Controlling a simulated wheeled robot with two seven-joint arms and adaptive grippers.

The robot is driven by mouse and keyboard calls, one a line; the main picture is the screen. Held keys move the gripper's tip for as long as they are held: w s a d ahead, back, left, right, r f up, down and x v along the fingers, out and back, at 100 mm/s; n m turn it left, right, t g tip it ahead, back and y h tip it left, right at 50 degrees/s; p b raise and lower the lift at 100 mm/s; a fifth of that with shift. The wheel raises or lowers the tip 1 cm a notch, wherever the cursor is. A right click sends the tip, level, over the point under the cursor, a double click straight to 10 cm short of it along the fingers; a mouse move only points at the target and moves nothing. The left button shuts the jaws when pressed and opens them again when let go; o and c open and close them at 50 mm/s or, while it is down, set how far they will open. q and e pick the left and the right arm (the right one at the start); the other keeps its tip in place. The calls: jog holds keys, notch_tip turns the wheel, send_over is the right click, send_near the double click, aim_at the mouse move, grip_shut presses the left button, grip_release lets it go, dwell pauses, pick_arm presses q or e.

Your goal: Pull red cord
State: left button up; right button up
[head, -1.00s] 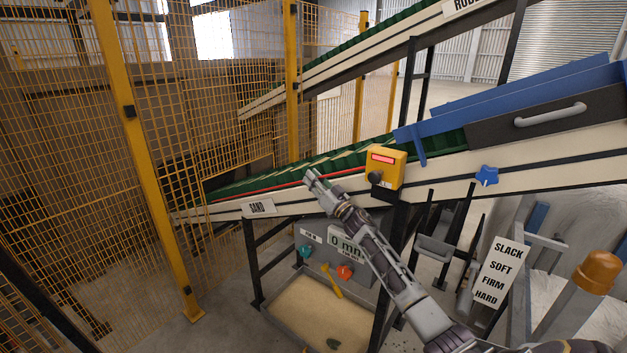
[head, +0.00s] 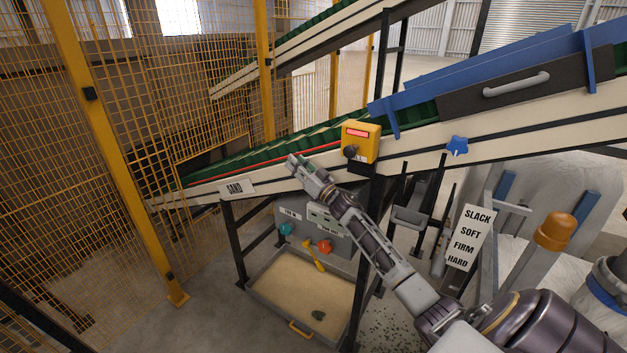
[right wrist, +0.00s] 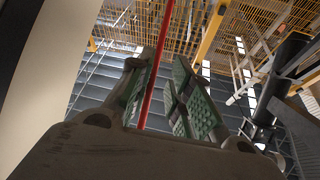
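The red cord (head: 250,160) runs along the upper edge of the sand conveyor toward a yellow switch box (head: 361,143) with a red lit strip. My right gripper (head: 296,163) is beside the conveyor's side, just below the cord and left of the box. In the right wrist view the cord (right wrist: 161,45) passes through the gap between the green-padded fingers (right wrist: 160,95), close to the left finger. The fingers stand apart. I cannot tell whether the cord touches a pad. My left gripper is not in view.
A yellow mesh fence (head: 120,130) stands at left. A "SAND" label (head: 237,189) is on the conveyor's side. Below are a sand tray (head: 265,312) and a control panel with teal and orange knobs. A blue star knob (head: 457,146) and a "SLACK" to "HARD" sign (head: 470,237) are at right.

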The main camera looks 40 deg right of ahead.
jog(key=v, duration=0.8)
jog(key=shift+s, duration=0.25)
jog(key=shift+d, duration=0.1)
dwell(0.5)
jog(key=shift+f, duration=0.1)
